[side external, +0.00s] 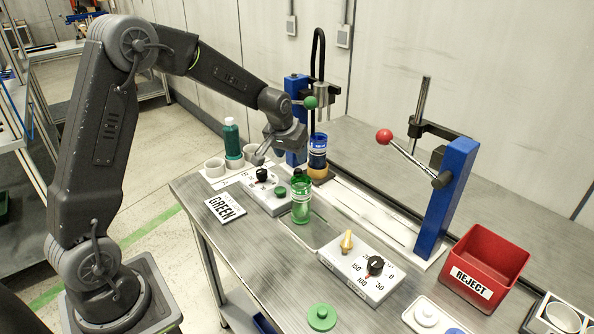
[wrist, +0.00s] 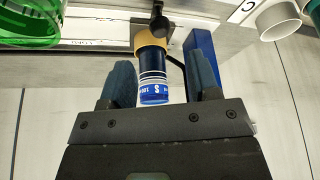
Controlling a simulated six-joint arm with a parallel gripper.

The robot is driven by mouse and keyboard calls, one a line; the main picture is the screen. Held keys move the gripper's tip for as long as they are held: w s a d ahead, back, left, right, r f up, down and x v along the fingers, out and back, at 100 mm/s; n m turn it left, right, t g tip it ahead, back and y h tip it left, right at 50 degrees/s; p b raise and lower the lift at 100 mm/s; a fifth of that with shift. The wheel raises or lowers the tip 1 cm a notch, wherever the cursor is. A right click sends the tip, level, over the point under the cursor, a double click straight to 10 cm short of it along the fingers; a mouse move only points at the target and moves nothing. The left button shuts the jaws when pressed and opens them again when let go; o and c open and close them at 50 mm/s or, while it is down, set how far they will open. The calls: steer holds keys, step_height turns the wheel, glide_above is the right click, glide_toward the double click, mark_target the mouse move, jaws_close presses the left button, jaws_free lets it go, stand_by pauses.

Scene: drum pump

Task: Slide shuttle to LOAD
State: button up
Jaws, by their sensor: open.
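The shuttle looks like the tan round holder (side external: 320,176) on the long white rail, near the foot of the left blue column. A bottle with a blue label (side external: 318,150) stands upright in it. In the wrist view the tan holder (wrist: 152,40) shows with a black knob (wrist: 158,24) beside it. My gripper (side external: 272,150) is open and empty, left of the bottle in the side view. In the wrist view the blue bottle (wrist: 153,82) appears between the two fingers; I cannot tell how far off it is. Small rail lettering is hard to read.
A green bottle (side external: 301,200) stands in front of the rail, between two white control boxes (side external: 362,272). A blue column with a red-knobbed lever (side external: 384,137) stands at right, near a red REJECT bin (side external: 487,268). White cups and a dark green bottle (side external: 232,138) stand at left.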

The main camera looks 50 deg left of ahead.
mark_target(297, 170)
steer(key=x, duration=0.8)
steer(key=shift+w+f, duration=0.1)
jaws_close()
